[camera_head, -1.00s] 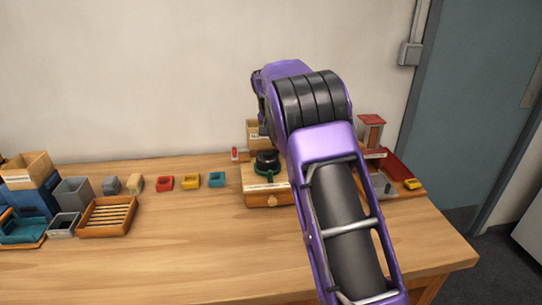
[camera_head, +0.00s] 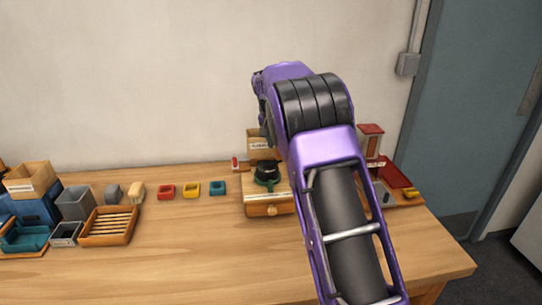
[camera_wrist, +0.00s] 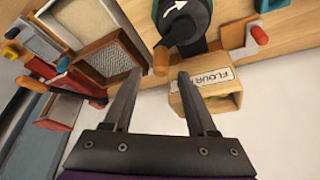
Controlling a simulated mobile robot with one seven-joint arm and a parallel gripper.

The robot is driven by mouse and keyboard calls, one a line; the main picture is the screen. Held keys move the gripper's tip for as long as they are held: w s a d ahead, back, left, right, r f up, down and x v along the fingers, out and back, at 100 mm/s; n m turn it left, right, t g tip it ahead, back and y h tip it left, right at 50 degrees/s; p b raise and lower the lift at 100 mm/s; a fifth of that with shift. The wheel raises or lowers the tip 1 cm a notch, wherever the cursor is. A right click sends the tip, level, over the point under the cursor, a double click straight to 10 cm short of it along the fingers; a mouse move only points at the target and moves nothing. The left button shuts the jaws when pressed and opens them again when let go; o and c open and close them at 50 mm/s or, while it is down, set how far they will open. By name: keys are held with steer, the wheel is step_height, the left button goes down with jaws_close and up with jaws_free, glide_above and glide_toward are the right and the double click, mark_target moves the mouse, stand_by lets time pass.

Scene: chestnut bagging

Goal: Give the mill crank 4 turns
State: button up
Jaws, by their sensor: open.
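The mill is a wooden box (camera_head: 268,210) with a front drawer and a dark green and black top (camera_head: 266,172), on the table left of my arm. In the wrist view its black top (camera_wrist: 186,22) carries a white curved arrow. The crank's orange-brown knob (camera_wrist: 161,59) shows below and left of that top. My gripper (camera_wrist: 159,76) is open, its two fingers apart with nothing between them. The knob appears just beyond the gap between the fingertips; I cannot tell the depth. The arm hides the gripper in the head view.
A wooden box labelled FLOUR (camera_wrist: 234,101) lies close to the right finger. A mesh-bottomed wooden tray (camera_wrist: 103,61) is at the left. In the head view, a slatted tray (camera_head: 108,226) and several small coloured blocks stand left of the mill. The front table is clear.

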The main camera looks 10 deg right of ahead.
steer(key=shift+r, duration=2.25)
jaws_close()
